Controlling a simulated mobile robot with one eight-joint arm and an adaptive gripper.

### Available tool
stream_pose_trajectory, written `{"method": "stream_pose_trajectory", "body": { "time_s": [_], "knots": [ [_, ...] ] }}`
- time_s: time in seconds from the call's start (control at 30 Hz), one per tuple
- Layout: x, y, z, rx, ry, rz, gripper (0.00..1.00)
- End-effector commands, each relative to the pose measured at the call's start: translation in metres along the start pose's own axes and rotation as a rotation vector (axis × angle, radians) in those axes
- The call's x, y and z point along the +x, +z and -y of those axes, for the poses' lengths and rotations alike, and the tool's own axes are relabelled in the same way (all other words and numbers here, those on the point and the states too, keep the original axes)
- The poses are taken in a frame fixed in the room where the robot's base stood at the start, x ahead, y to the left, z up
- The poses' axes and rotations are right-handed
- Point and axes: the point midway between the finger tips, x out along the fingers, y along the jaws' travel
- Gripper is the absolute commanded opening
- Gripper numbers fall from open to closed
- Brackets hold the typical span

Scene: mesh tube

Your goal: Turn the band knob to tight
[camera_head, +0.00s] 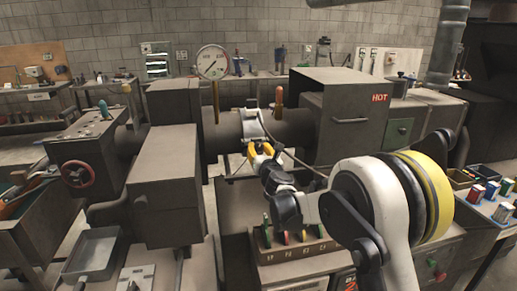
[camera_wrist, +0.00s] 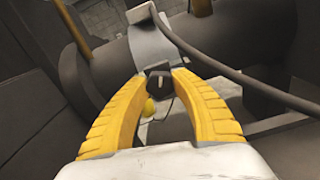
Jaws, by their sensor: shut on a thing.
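The band (camera_head: 250,126) is a pale metal strap around the dark horizontal tube (camera_head: 288,128) in the middle of the head view. In the wrist view the band (camera_wrist: 153,46) runs down the tube towards my fingertips. The band knob (camera_wrist: 158,82) is a small dark block at the band's near end. My gripper (camera_head: 262,149) has yellow fingers; in the wrist view its tips (camera_wrist: 160,80) are shut on the knob, one on each side. The knob's markings cannot be read, and in the head view my fingers mostly hide it.
A dark cable (camera_wrist: 215,68) runs from the band to the right, close above my right finger. A small yellow thing (camera_wrist: 150,107) shows below the knob. A box marked HOT (camera_head: 345,108) stands right of the band; a dark grey housing (camera_head: 166,185) stands left.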

Motion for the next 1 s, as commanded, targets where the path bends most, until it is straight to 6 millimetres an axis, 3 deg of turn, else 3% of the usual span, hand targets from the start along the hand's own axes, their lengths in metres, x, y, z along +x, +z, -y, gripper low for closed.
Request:
{"method": "stream_pose_trajectory", "body": {
  "time_s": [0.37,1.0],
  "knots": [
    [-0.0002,-0.0001,0.0000,0.110,-0.001,0.001,0.00],
    [-0.0003,-0.0001,-0.0002,0.686,-0.001,0.002,0.00]
  ]
}}
